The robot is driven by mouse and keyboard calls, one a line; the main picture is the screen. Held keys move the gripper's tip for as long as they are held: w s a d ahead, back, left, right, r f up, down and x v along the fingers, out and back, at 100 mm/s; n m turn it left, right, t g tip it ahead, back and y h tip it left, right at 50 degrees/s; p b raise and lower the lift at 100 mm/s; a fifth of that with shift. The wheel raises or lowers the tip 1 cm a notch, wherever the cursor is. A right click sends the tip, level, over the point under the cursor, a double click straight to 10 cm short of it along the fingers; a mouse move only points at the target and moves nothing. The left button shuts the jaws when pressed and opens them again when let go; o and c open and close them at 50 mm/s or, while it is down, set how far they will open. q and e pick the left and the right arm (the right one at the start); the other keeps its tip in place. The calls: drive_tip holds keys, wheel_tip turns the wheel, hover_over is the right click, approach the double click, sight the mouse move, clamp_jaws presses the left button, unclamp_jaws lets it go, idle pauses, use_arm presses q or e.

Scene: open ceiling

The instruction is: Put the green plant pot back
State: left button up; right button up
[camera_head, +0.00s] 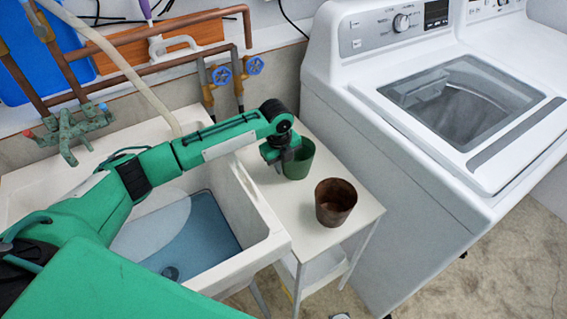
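The green plant pot (300,162) stands upright on the white side table (291,213), towards its back. My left gripper (284,158) is at the pot's left side, pointing down, with its fingers at the rim. The fingers are dark and partly hidden by the arm and the pot, so I cannot tell whether they are closed on the pot wall. My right gripper is not in view.
A brown pot (335,201) stands on the same table, in front and to the right. A white sink (262,240) lies left of the table, and a white washing machine (390,170) stands to its right. Pipes and valves (222,76) are on the wall behind.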

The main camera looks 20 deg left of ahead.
use_arm(q)
drive_tip(key=shift+r, duration=0.3)
wheel_tip(320, 180, up, 12)
drive_tip(key=s, duration=0.1)
drive_tip(key=shift+a+f, duration=0.15)
drive_tip(key=shift+a, duration=0.3)
